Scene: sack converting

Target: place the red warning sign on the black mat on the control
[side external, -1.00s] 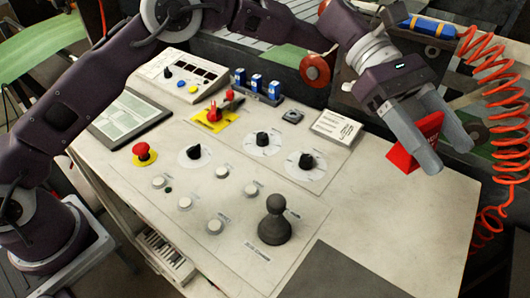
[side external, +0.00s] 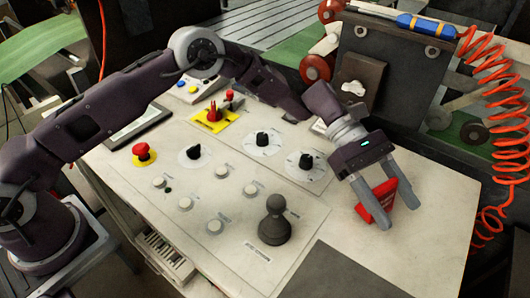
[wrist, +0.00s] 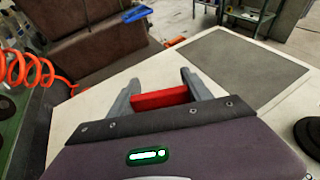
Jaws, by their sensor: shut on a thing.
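The red warning sign (side external: 379,199) is held between the two grey fingers of my gripper (side external: 386,212), over the right part of the control desk in the side view. In the wrist view the sign (wrist: 160,98) shows as a red bar between the fingers of my gripper (wrist: 164,92). The sign is tilted in the side view, and its printed face is not readable. The black mat (side external: 345,276) lies flat at the desk's front edge, below and left of the gripper. In the wrist view the mat (wrist: 245,65) is beyond the fingers, to the right, and looks empty.
A dark joystick (side external: 274,222) stands on the panel between the knobs and the mat. A red mushroom button (side external: 144,153) and several dials are further left. A coiled orange hose (side external: 495,90) hangs at the right. The desk right of the mat is clear.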

